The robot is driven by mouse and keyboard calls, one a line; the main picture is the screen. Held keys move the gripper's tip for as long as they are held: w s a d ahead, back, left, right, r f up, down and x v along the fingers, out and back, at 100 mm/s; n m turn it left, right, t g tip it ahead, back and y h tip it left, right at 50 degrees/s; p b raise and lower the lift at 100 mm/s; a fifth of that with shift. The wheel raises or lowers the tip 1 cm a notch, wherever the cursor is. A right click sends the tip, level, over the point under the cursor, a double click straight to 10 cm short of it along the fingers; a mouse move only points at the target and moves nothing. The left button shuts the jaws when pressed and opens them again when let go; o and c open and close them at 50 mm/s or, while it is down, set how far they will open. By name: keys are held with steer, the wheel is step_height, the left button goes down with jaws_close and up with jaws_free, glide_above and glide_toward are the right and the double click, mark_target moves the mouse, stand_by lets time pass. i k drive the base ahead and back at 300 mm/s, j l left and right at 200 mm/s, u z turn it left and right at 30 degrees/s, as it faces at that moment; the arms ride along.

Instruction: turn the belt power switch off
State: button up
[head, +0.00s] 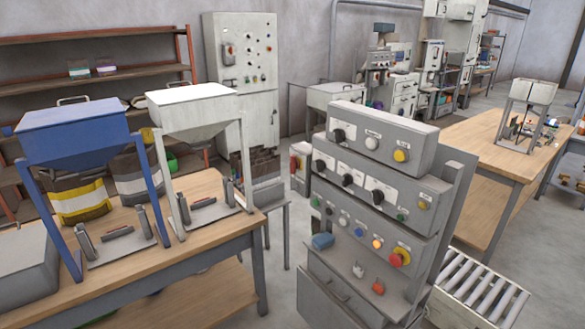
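A grey stepped control console (290,262) stands in the middle of the head view, its sloped panels facing left and front. Its top panel has a black rotary knob (338,135), a pale round knob (372,143) and a yellow button (400,155). The panel below has black rotary knobs, one at its right (377,197). The lower panel has small coloured buttons, a glowing orange one (377,244) and a red mushroom button (400,257). The labels are too small to read, so I cannot tell which control is the belt power switch or its setting. My gripper is not in view.
A roller conveyor (480,285) stands right of the console. A wooden table (190,266) at left holds a blue hopper (75,130) and a white hopper (195,108). Another wooden table (480,135) is at right. A grey cabinet (240,80) stands behind. Floor shows between the left table and console.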

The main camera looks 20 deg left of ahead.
mark_target(294, 163)
steer(key=i+j, duration=0.25)
steer(key=j, duration=0.15)
steer(key=i+j+z, duration=0.1)
steer(key=i+j, duration=0.45)
steer(key=j, duration=0.25)
steer(key=i+j+z, duration=0.1)
steer(key=i+j, duration=0.15)
steer(key=j, duration=0.2)
steer(key=i+j, duration=0.25)
steer(key=j, duration=0.2)
steer(key=z, duration=0.05)
